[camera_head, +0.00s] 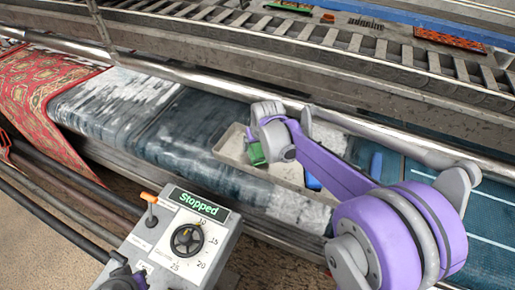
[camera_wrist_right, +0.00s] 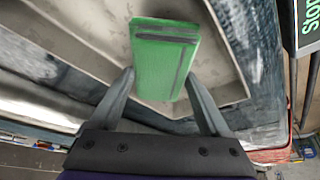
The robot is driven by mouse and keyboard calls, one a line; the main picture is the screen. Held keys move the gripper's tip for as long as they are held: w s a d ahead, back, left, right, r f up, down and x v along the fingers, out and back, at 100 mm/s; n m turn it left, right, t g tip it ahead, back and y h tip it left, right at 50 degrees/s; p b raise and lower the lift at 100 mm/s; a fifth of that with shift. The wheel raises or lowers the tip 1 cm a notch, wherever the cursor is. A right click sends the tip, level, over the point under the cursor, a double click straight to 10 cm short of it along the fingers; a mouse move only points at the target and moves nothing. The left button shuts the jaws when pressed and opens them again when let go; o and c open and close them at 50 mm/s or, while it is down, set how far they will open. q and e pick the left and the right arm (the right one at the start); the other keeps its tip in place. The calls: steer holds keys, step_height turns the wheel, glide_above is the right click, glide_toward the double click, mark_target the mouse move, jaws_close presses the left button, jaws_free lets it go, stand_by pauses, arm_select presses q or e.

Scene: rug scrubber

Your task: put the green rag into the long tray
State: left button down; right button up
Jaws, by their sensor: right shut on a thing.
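The green rag (camera_head: 257,155) is a folded green block with dark stripes. It also shows in the wrist view (camera_wrist_right: 160,65) between the fingers. My right gripper (camera_wrist_right: 160,82) is shut on it. In the head view the rag hangs over the left part of the long tray. The long tray (camera_head: 231,142) is a shallow pale grey-beige tray on the conveyor belt, partly hidden by my right arm. Its wall shows close behind the rag in the wrist view (camera_wrist_right: 232,75). I cannot tell whether the rag touches the tray floor.
A blue object (camera_head: 312,182) shows at the tray's near side, below my arm. A control box (camera_head: 187,238) reading "Stopped" stands in front. A red patterned rug (camera_head: 45,95) lies at the belt's left. A metal rail (camera_head: 200,80) runs behind.

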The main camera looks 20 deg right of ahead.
steer(key=shift+f, duration=0.95)
steer(key=shift+f, duration=0.2)
steer(key=o, duration=1.2)
steer(key=shift+r, duration=0.15)
steer(key=v, duration=1.1)
steer(key=shift+r, duration=0.4)
steer(key=shift+n+t, duration=0.4)
steer(key=shift+n, duration=0.2)
steer(key=s+a+f, duration=0.2)
steer(key=s+f, duration=0.1)
steer(key=s, duration=0.4)
steer(key=s+a+f, duration=0.2)
steer(key=s, duration=0.4)
steer(key=s+a+f, duration=0.2)
steer(key=s+f, duration=0.1)
steer(key=s, duration=0.4)
steer(key=shift+s+f, duration=0.3)
steer(key=shift+f, duration=0.05)
